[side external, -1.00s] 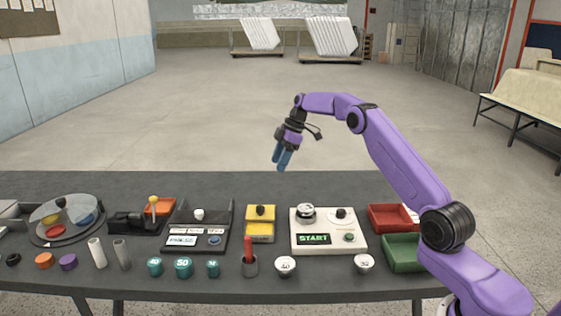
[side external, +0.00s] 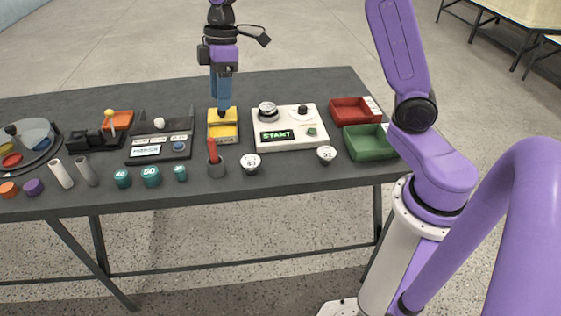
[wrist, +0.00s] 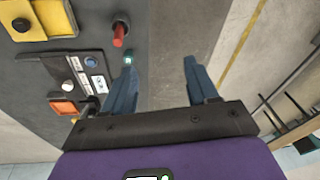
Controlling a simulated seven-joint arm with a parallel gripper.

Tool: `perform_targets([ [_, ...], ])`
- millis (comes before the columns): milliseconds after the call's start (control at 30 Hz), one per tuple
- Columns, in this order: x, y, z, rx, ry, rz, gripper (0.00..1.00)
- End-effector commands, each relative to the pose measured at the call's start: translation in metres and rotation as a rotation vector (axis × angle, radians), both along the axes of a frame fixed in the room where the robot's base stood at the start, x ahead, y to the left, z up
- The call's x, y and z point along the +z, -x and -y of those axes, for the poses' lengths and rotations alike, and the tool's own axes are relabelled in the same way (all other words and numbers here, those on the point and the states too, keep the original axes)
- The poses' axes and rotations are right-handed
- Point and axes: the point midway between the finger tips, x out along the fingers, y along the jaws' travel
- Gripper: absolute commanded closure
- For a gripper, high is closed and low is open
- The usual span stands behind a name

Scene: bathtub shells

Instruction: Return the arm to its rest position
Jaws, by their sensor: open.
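The fingers appear clear of everything in the wrist view.
The dark table (side external: 300,180) holds a yellow box (side external: 230,131), a white START panel (side external: 290,140), a red tray (side external: 352,121), a green tray (side external: 362,153), a red stick in a cup (side external: 214,155) and several teal weights. Bare floor lies around the table.

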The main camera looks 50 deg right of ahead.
Motion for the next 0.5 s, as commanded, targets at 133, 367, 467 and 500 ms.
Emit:
perform_targets([
  [133,0.004,0.068,-0.019,0.015,0.040,-0.011,0.42],
  [367,-0.002,0.168,-0.019,0.031,0.097,-0.011,0.42],
  [467,-0.007,0.209,-0.010,0.040,0.119,-0.003,0.42],
  [500,-0.010,0.225,-0.005,0.044,0.127,0.000,0.42],
])
